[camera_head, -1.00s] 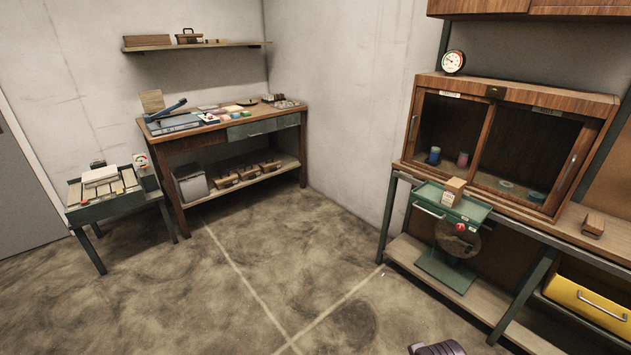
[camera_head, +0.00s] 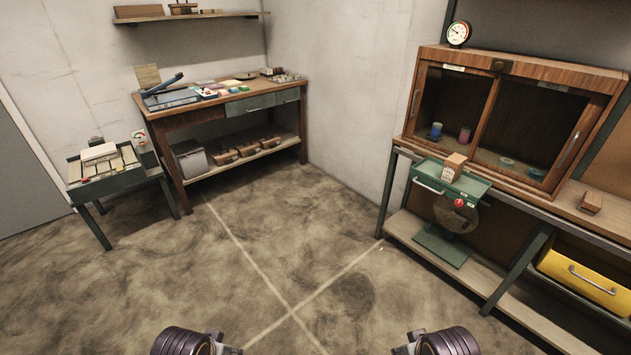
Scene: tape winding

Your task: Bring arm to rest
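Parts of my two arms show at the bottom edge of the head view, one left of centre and one right of centre. They are dark, rounded links. The fingers of both grippers lie outside the picture, so nothing shows of what they hold. Both arms are over open floor, apart from the furniture.
A wooden workbench (camera_head: 215,113) stands at the back wall, with a small green table (camera_head: 107,185) at left. At right, a wooden cabinet (camera_head: 487,62) with glass doors stands behind a green machine (camera_head: 450,181). A yellow drawer (camera_head: 587,283) is at far right. The middle floor (camera_head: 290,240) is clear.

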